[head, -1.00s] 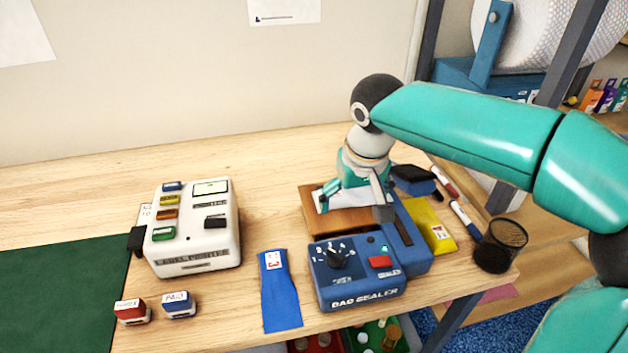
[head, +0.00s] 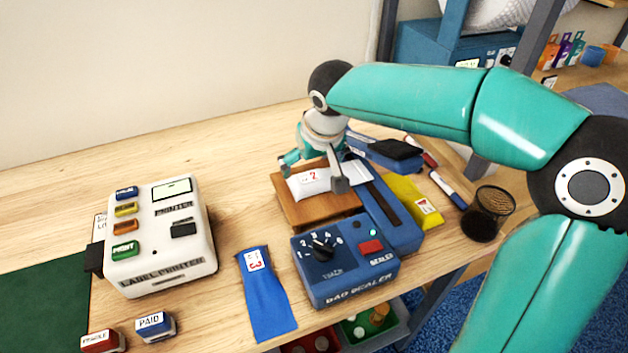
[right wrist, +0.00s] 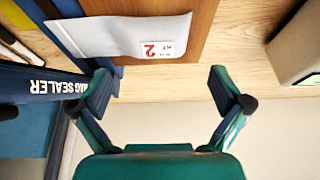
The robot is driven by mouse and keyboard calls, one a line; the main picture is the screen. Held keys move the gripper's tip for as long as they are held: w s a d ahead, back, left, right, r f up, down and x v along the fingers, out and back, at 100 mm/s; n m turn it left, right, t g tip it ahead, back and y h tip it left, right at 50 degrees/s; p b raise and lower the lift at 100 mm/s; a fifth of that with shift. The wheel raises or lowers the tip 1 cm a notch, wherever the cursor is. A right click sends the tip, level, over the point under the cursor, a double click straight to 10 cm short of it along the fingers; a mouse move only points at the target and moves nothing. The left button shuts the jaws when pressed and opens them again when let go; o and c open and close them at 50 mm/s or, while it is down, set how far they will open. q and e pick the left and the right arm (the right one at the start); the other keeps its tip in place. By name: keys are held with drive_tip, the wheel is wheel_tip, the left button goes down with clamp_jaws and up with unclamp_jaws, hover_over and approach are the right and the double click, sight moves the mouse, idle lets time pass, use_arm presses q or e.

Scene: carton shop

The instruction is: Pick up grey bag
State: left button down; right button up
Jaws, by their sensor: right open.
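The grey bag (head: 312,181), pale with a white label and a red 2, lies on a brown wooden block (head: 293,208). Its right end reaches the blue bag sealer (head: 344,268). My right gripper (head: 312,172) is open above the bag, one finger at its left and one in front of its right part. In the right wrist view the bag (right wrist: 115,36) lies flat beyond the open fingers (right wrist: 160,88), with nothing between them. My left gripper is not in view.
A yellow bag (head: 408,194) lies right of the sealer, near markers and a mesh cup (head: 487,213). A blue bag (head: 266,300) lies in front, left of the sealer. The label printer (head: 160,240) and two stamps stand left. The table behind the printer is clear.

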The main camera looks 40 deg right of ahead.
sight(309, 178)
drive_tip(key=shift+p+x, duration=0.35)
drive_tip(key=shift+x, duration=2.7)
drive_tip(key=shift+s+d, duration=0.1)
drive_tip(key=shift+d, duration=0.05)
drive_tip(key=c, duration=1.3)
drive_tip(key=shift+o, duration=0.2)
drive_tip(key=shift+r, duration=0.2)
